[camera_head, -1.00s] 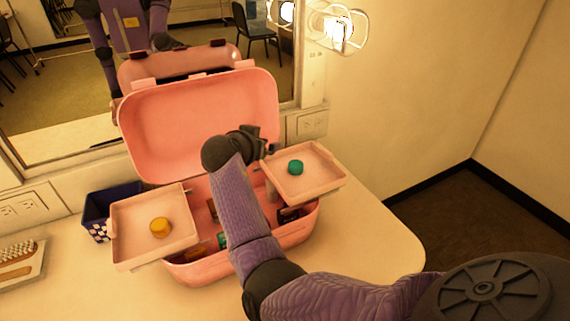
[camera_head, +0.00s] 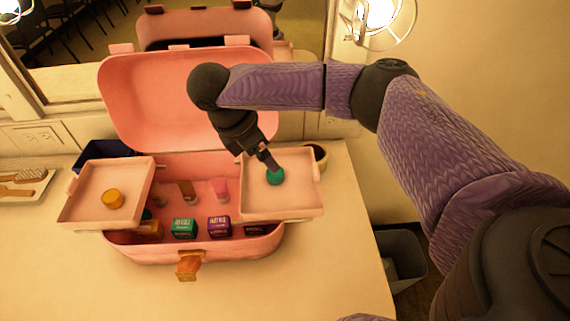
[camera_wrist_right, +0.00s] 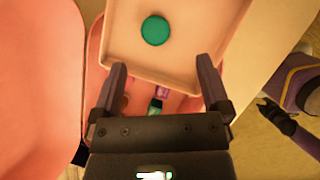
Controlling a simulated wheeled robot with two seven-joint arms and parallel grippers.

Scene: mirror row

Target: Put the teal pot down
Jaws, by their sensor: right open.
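The teal pot (camera_head: 276,177) is a small round pot on the floor of the right raised tray (camera_head: 296,205) of the open pink case (camera_head: 160,95). My right gripper (camera_head: 272,162) is just above and behind the pot in the head view, its fingers pointing down toward it. In the right wrist view the gripper (camera_wrist_right: 162,72) is open with nothing between its fingers. There the teal pot (camera_wrist_right: 155,30) lies beyond the fingertips, apart from them. My left gripper is not in view.
The left tray (camera_head: 85,207) holds a yellow pot (camera_head: 112,198). Several small boxes and tubes stand in the case's bottom. A dark blue container (camera_head: 97,154) is behind the left tray. A round dark-rimmed thing (camera_head: 320,156) is behind the right tray. The front counter (camera_head: 75,285) is clear.

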